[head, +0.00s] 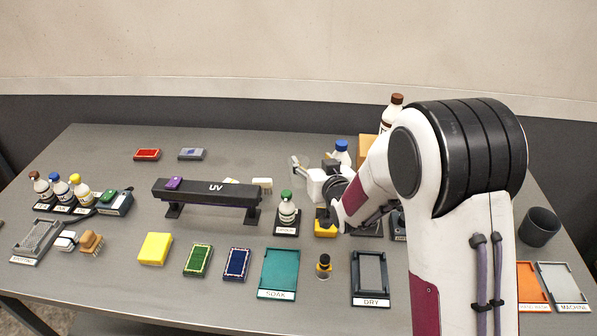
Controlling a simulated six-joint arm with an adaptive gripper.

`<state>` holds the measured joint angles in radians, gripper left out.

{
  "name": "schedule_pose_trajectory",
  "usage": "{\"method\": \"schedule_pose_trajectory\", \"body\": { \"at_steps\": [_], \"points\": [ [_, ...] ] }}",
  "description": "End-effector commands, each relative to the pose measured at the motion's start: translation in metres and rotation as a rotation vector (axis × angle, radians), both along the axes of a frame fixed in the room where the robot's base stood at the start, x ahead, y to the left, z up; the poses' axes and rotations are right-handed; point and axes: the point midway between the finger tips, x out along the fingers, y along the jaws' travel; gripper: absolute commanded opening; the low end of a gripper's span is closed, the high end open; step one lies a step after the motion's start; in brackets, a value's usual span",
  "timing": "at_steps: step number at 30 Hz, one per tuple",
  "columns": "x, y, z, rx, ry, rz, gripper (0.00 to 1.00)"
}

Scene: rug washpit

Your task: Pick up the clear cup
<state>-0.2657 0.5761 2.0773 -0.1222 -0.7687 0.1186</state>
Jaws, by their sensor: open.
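The only cup-like thing plainly in view is a dark grey, opaque cup (540,226) at the right, apart from my gripper.
Near my wrist stand a yellow-and-black item (325,224), a blue-capped bottle (342,152) and a green-capped bottle (287,207). A black UV bridge (212,190) stands left of centre. A teal SOAK tray (279,270) and a DRY tray (370,275) lie in front.

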Motion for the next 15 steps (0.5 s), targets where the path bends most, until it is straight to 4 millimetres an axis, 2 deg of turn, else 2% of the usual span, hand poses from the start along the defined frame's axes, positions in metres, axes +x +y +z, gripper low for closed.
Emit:
{"method": "schedule_pose_trajectory", "body": {
  "at_steps": [2, 9, 15],
  "points": [
    [0.003, 0.007, -0.011, 0.009, -0.011, 0.011, 0.55],
    [0.004, 0.008, -0.045, -0.031, -0.027, 0.042, 0.55],
    [0.004, 0.009, -0.057, -0.044, -0.036, 0.055, 0.55]
  ]
}}
